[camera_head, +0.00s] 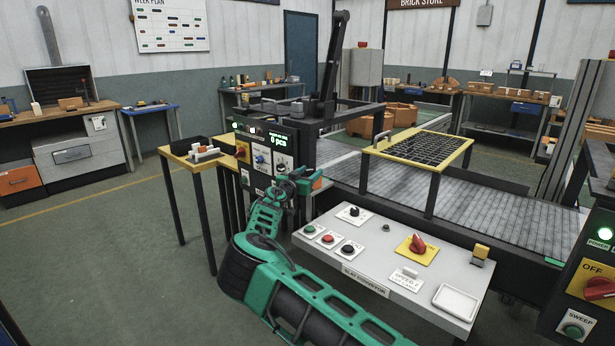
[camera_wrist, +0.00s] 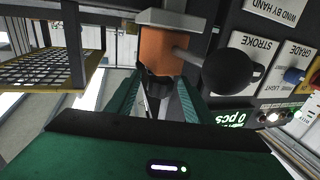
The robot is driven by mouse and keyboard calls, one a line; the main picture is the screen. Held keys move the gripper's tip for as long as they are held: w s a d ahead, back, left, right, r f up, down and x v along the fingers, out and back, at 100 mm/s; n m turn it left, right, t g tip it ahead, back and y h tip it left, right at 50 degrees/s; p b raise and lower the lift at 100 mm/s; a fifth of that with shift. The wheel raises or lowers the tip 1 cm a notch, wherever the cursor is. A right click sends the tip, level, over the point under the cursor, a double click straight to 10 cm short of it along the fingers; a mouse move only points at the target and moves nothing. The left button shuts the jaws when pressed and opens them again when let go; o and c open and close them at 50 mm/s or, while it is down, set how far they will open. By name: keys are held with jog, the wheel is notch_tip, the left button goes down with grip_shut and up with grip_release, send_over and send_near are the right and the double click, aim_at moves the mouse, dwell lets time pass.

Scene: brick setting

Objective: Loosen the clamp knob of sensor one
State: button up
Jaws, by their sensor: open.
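In the wrist view, an orange block (camera_wrist: 163,48) with a dark lower end hangs under a grey plate. A grey rod runs from its side to a round black knob (camera_wrist: 232,72). No label for sensor one can be read, so I cannot tell whether this is its clamp knob. My gripper (camera_wrist: 158,84) is open, its green fingers spread at the block's dark end, with the black knob to their right. I cannot tell whether they touch it. In the head view, my gripper (camera_head: 303,179) is in front of the machine's control panel; the knob cannot be made out there.
The control panel (camera_head: 262,134) shows "0 pcs" and carries several knobs. A grey button console (camera_head: 385,262) stands close to the right of my arm. A yellow-framed grid (camera_head: 418,148) stands over the conveyor (camera_head: 480,208). A small yellow table (camera_head: 196,160) is left of the panel.

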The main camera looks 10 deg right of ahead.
jog(key=c, duration=1)
jog(key=shift+a, duration=0.25)
jog(key=shift+c, duration=0.2)
jog(key=shift+d, duration=0.15)
